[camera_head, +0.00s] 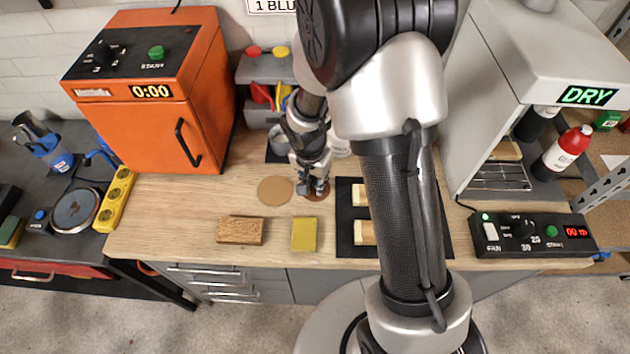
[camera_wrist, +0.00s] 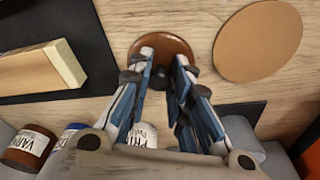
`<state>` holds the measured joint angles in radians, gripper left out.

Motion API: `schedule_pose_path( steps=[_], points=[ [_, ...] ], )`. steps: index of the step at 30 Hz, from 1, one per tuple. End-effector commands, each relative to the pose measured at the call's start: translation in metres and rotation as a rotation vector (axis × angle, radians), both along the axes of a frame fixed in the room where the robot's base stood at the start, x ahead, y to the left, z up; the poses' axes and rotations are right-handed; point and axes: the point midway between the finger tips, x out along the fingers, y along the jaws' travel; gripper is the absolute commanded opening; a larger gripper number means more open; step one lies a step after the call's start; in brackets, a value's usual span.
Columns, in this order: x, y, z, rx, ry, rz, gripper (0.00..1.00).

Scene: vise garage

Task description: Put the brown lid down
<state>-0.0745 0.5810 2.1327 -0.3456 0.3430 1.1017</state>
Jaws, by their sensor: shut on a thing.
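The brown lid (camera_wrist: 166,42) is round and glossy, at the top centre of the wrist view. My gripper (camera_wrist: 165,62) is shut on its knob, between the two fingertips. In the head view my gripper (camera_head: 312,187) is low over the workbench, and part of the lid (camera_head: 321,194) shows below it, just right of a round tan disc (camera_head: 275,190). The lid looks level and close to the bench top; I cannot tell whether it touches. The tan disc (camera_wrist: 258,42) lies flat and bare to the right in the wrist view.
A black mat (camera_head: 345,215) with pale wooden blocks lies right of the lid. A brown block (camera_head: 240,231) and a yellow block (camera_head: 304,234) lie near the front edge. An orange oven (camera_head: 150,130) stands left. Labelled cans, including a varnish can (camera_wrist: 28,146), show in the wrist view.

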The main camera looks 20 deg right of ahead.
Motion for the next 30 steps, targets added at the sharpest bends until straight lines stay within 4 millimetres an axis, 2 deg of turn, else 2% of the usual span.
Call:
schedule_pose_path(
  steps=[6, 7, 15, 26, 30],
  points=[
    [0.0, 0.0, -0.005, 0.0, 0.0, 0.0, 0.0],
    [0.0, 0.0, -0.003, 0.0, 0.001, 0.0, 0.21],
    [0.0, 0.0, -0.003, 0.0, 0.001, 0.0, 0.39],
    [0.0, 0.0, -0.001, 0.0, 0.001, 0.0, 0.39],
    [-0.001, 0.001, 0.015, 0.0, -0.001, 0.0, 0.39]
  ],
)
